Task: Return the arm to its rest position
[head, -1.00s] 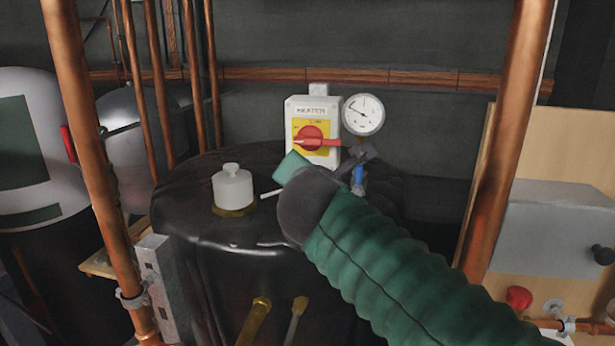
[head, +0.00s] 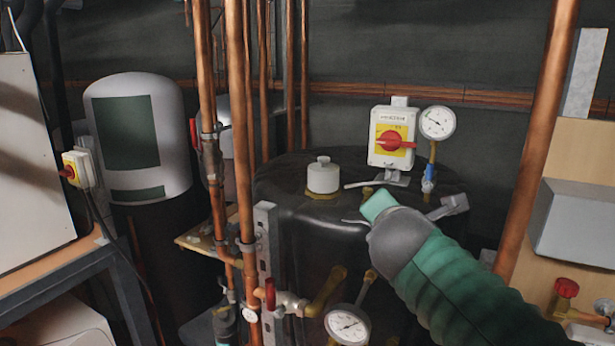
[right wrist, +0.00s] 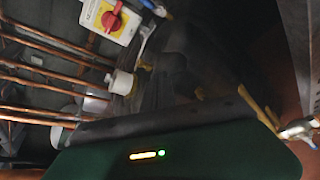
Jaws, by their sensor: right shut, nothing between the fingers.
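My right arm (head: 460,280), in a green ribbed sleeve, comes in from the lower right in the head view. Its grey wrist (head: 398,238) is in front of the black tank (head: 300,240). My right gripper is mostly hidden behind the wrist there. In the right wrist view the dark fingers of my right gripper (right wrist: 158,88) are shut and empty, though dim. The white switch box (head: 394,137) with its red rotary handle is beyond and above the wrist, apart from it. The handle lies level. My left gripper is not in view.
Copper pipes (head: 239,130) stand left of the tank, and a thick pipe (head: 535,150) stands at right. Gauges are at the switch box (head: 437,123) and low in front (head: 347,325). A white cap (head: 323,175) sits on the tank. A workbench (head: 70,262) is at left.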

